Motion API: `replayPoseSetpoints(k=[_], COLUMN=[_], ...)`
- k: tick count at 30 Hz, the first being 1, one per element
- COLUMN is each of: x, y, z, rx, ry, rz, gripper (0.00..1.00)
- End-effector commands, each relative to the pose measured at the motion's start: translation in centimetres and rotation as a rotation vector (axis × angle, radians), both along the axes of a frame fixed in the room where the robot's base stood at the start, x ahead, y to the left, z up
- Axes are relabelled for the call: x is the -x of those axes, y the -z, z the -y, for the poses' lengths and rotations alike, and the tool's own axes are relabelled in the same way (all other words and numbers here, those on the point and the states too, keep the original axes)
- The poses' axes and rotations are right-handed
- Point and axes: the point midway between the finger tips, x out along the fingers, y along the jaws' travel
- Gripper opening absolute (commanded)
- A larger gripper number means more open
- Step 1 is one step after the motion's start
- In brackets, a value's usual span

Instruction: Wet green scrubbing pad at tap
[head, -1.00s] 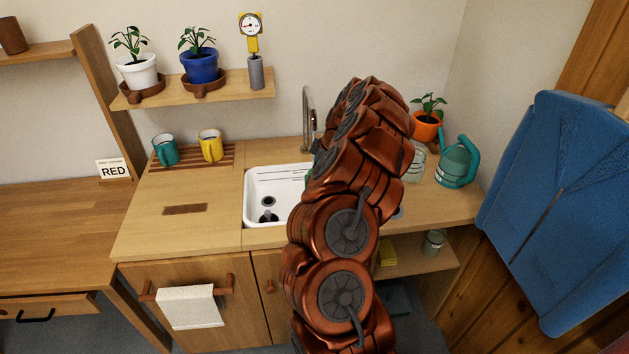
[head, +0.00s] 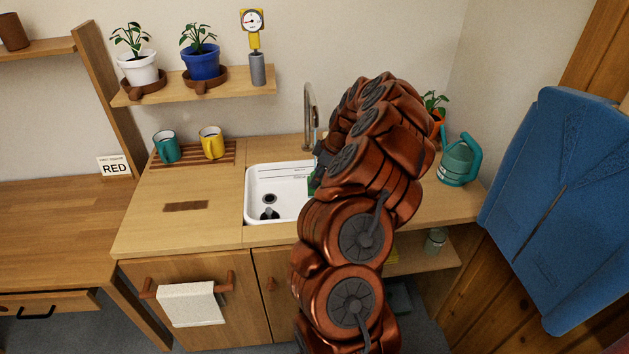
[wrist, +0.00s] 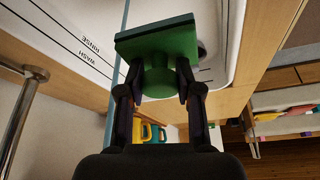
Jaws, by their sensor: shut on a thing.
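The green scrubbing pad (wrist: 160,55) has a flat square head with a dark face and a round knob. In the wrist view my gripper (wrist: 156,88) is shut on the knob, one finger on each side. The pad shows as a green sliver in the head view (head: 311,186), at the right part of the white sink (head: 283,178). The tap (head: 309,112) rises behind the sink, and its metal pipe also shows at the left of the wrist view (wrist: 18,115). A thin pale blue vertical strip (wrist: 115,90) passes left of the pad; I cannot tell whether it is water.
Teal and yellow mugs (head: 210,142) stand on a slatted rack left of the sink. A teal watering can (head: 459,160) stands on the right counter. A shelf (head: 205,84) with potted plants is above. A blue jacket (head: 560,200) hangs at right. The left counter is mostly clear.

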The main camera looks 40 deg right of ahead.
Motion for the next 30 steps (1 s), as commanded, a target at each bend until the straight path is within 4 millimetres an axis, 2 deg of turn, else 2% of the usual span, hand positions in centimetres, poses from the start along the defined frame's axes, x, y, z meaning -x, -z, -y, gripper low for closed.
replayPoseSetpoints(k=[22,30], x=[3.9,4.6], y=[0.1,0.0], z=[-2.9,-3.3], rx=[-0.001,-0.001], ry=[-0.001,0.0], rz=[0.003,0.001], gripper=[0.07,0.07])
